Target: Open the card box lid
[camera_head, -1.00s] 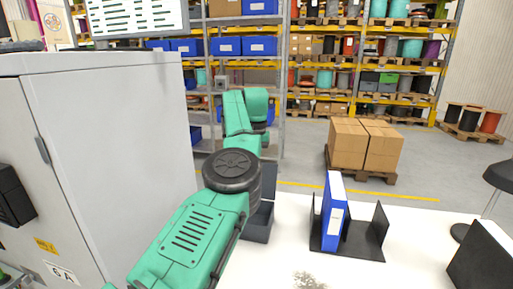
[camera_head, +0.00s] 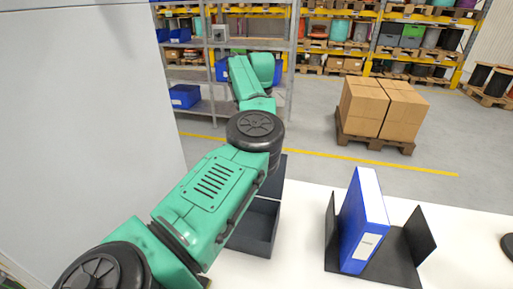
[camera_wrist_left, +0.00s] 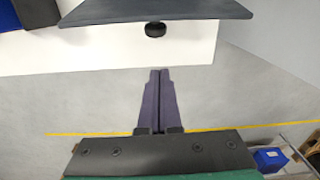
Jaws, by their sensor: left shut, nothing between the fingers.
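The dark grey card box (camera_head: 262,235) stands on the white table, partly hidden behind my left arm. Its inside shows open from above, and a dark panel, apparently its lid (camera_head: 279,172), stands raised at its far side. In the left wrist view a dark panel, apparently the lid (camera_wrist_left: 155,12), crosses the top, with a black round knob (camera_wrist_left: 155,30) on its near side. My left gripper (camera_wrist_left: 160,72) is shut and empty, its fingertips pointing toward the knob and apart from it in the picture. The head view hides this gripper behind the arm. My right gripper is not in view.
A blue binder (camera_head: 364,220) stands in a black holder (camera_head: 420,235) to the right on the white table (camera_head: 300,255). A grey cabinet (camera_head: 90,110) is close on the left. Cartons (camera_head: 385,108) on a pallet and shelves stand beyond.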

